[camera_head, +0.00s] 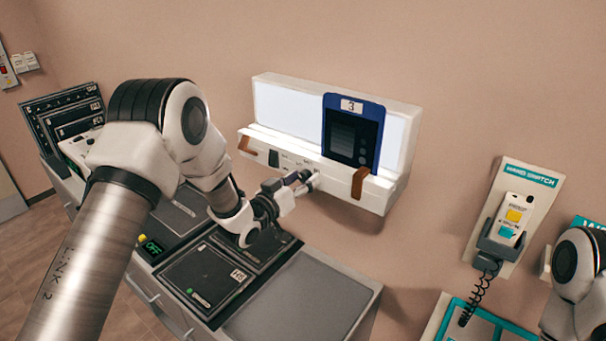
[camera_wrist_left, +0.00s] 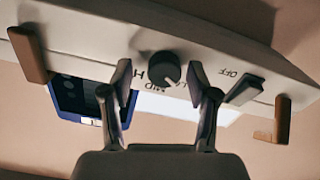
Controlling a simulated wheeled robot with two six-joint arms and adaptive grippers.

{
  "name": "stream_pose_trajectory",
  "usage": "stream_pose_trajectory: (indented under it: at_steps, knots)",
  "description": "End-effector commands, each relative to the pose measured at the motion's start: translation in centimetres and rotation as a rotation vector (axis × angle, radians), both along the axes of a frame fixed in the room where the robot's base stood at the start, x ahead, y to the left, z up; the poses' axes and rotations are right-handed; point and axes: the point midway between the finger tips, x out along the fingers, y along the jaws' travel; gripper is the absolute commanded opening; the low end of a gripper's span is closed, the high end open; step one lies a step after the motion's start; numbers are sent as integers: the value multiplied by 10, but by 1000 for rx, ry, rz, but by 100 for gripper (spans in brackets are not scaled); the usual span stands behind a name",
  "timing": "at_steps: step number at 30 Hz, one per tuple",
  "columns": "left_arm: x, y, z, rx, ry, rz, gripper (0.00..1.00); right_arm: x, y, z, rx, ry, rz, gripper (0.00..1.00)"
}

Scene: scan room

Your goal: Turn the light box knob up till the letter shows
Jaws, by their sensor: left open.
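The white light box (camera_head: 381,201) hangs on the wall with its panel lit. A blue-framed film marked 3 (camera_head: 378,118) stands on its right half; its dark window shows faint grey patches, and I can read no letter. In the left wrist view, the black knob (camera_wrist_left: 163,69) sits on the box's ledge, with marks H, MID and L around it. Its pale pointer seems to lie between MID and L. My left gripper (camera_head: 308,181) is open at the ledge; its fingertips (camera_wrist_left: 161,84) are either side of the knob, contact unclear. My right gripper is out of view.
A black rocker switch (camera_wrist_left: 245,90) marked OFF is close beside one finger. Brown clips (camera_head: 359,183) stick out from the ledge. Below is a cabinet with dark plates (camera_head: 205,278) and a grey top (camera_head: 300,300). A hand switch (camera_head: 511,219) hangs at right.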

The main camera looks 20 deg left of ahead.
Motion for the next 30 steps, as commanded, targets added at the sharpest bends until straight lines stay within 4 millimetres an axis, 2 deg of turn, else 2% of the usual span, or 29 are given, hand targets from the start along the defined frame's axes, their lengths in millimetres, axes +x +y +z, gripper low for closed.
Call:
stream_pose_trajectory:
  at_steps: [6, 7, 11, 12, 22, 30]
  knots:
    - [1, 0, -2, 0, 2, 0, 60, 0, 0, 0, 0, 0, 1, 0]
    - [1, -1, -2, 0, 2, 0, 53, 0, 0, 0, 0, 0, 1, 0]
    - [1, 0, -2, 0, 2, 0, 7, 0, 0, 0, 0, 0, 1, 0]
    - [1, 0, -2, 0, 2, 0, 0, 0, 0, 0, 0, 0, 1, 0]
    - [1, 0, -2, 18, -5, 1, 0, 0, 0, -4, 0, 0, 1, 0]
    - [1, 0, -5, 121, -45, 0, 0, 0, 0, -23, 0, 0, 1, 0]
